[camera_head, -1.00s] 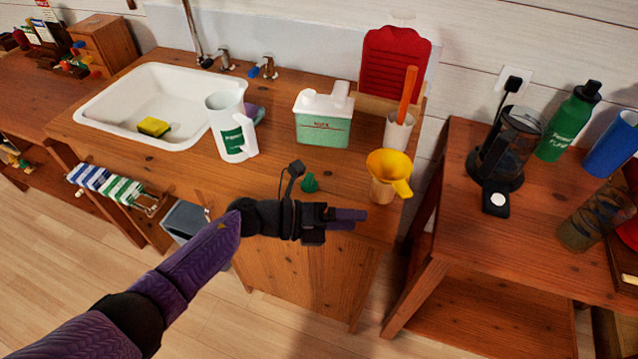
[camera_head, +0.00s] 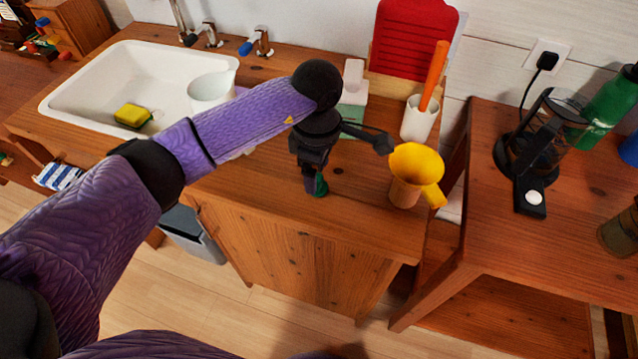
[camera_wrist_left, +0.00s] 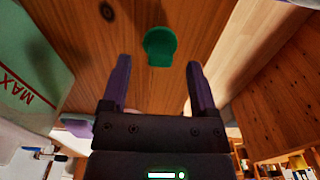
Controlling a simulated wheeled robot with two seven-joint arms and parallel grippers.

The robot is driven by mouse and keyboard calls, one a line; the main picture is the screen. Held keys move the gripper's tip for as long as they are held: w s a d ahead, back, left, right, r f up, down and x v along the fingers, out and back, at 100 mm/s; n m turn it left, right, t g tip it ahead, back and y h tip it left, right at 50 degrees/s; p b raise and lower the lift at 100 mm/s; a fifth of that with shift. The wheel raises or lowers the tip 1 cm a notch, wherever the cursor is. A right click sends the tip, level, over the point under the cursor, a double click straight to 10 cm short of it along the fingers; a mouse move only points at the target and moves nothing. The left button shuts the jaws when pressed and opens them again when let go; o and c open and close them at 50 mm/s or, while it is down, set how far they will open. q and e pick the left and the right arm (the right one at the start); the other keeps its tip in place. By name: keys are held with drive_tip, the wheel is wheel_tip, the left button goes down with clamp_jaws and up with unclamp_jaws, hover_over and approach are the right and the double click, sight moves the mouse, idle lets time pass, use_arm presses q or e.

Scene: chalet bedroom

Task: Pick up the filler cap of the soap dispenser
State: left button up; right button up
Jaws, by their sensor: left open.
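The green filler cap (camera_head: 320,186) sits on the wooden counter near its front edge, partly hidden by my left gripper in the head view. In the left wrist view the cap (camera_wrist_left: 159,46) shows whole, ahead of the fingertips and roughly centred between them. My left gripper (camera_head: 313,184) points down just above the cap; its purple fingers (camera_wrist_left: 158,75) are apart with nothing between them. The soap dispenser (camera_head: 352,112), pale green with a white top, stands behind my arm and is mostly hidden. In the wrist view its side (camera_wrist_left: 30,75) reads "MAX". My right gripper is not visible.
A yellow funnel (camera_head: 416,160) on a wooden holder stands right of my gripper. A white cup with an orange handle (camera_head: 418,120) stands behind it. The sink (camera_head: 75,85) and a white jug (camera_head: 211,88) are at left.

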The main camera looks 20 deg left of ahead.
use_arm(q)
wheel_tip(320, 180, down, 2)
drive_tip(key=shift+f, duration=0.2)
clamp_jaws()
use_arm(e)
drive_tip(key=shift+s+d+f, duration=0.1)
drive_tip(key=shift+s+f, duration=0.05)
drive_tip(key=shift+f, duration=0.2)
use_arm(q)
drive_tip(key=shift+r, duration=0.1)
